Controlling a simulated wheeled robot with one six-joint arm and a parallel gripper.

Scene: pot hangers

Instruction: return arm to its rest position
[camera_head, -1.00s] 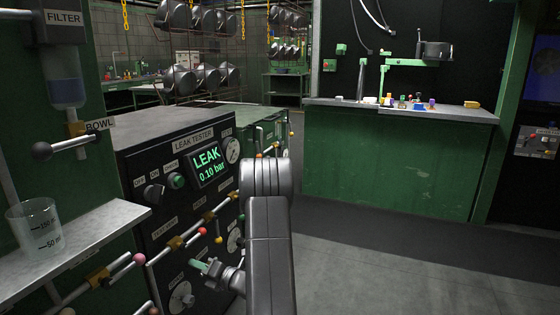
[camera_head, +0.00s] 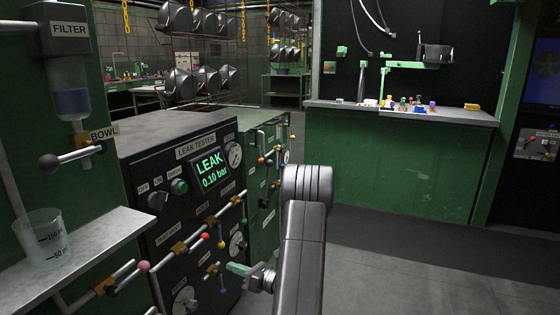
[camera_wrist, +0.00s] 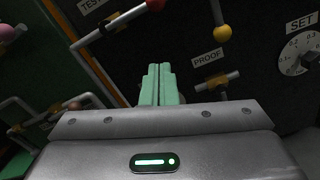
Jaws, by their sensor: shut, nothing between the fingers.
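My gripper (camera_head: 236,268) is in front of the lower part of the leak tester (camera_head: 180,235), below its display (camera_head: 210,170), which reads LEAK 0.10 bar. In the wrist view the two green fingers of my gripper (camera_wrist: 158,84) are together with nothing between them. They point toward the tester's front. A valve labelled PROOF (camera_wrist: 215,82) and a yellow knob (camera_wrist: 222,33) are to the right of the fingers. A red knob (camera_wrist: 155,5) is above them. The fingers look apart from the panel, but the exact gap is hard to tell.
A beaker (camera_head: 45,238) stands on a shelf (camera_head: 95,248) at the left, under a filter vessel (camera_head: 70,95). Valve handles stick out from the tester's front. The floor (camera_head: 430,265) to the right is clear. A green bench (camera_head: 395,165) stands behind it.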

